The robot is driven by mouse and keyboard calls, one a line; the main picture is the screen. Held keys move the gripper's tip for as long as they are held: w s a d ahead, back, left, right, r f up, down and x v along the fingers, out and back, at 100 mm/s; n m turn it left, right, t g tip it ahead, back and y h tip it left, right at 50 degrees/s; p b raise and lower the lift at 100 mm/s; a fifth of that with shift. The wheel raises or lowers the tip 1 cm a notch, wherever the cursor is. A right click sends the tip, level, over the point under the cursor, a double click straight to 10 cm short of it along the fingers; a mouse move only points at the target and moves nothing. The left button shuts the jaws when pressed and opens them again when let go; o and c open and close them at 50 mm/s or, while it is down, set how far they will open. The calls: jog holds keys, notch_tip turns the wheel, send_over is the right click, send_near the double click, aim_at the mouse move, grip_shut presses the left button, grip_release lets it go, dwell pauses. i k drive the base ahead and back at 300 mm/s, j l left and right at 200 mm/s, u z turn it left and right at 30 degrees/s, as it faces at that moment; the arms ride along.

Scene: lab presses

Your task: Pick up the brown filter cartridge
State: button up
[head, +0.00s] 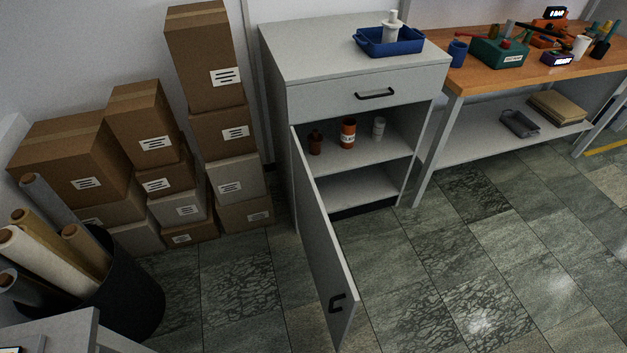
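The grey cabinet (275,60) stands in the middle of the head view with its lower door (325,255) swung open toward me. On its upper inner shelf (365,152) three small upright items stand in a row. On the left is a dark reddish-brown one (315,142) with a narrower top. In the middle is an orange-brown cylinder (348,133) with a white label. On the right is a pale grey one (378,128). I cannot tell for certain which is the brown filter cartridge. My gripper is not in view.
A blue tray (372,47) holding a white piece (391,30) sits on the cabinet top. A wooden workbench (470,77) with tools is at right. Stacked cartons (205,60) and a black bin of rolls (135,300) are at left. The tiled floor (430,270) right of the door is clear.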

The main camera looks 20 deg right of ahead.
aim_at(315, 139)
jog(key=z, duration=0.5)
jog(key=i+l+z, duration=0.15)
jog(key=i+z, duration=0.15)
jog(key=i, duration=0.2)
jog(key=i+z, duration=0.25)
jog(key=i, duration=0.25)
jog(key=i+u, duration=0.1)
jog(key=i, duration=0.5)
jog(key=i+l, duration=0.15)
jog(key=i, duration=0.45)
jog(key=i+l+u, duration=0.15)
jog(key=i, duration=0.45)
jog(key=i+u, duration=0.1)
jog(key=u, duration=1.45)
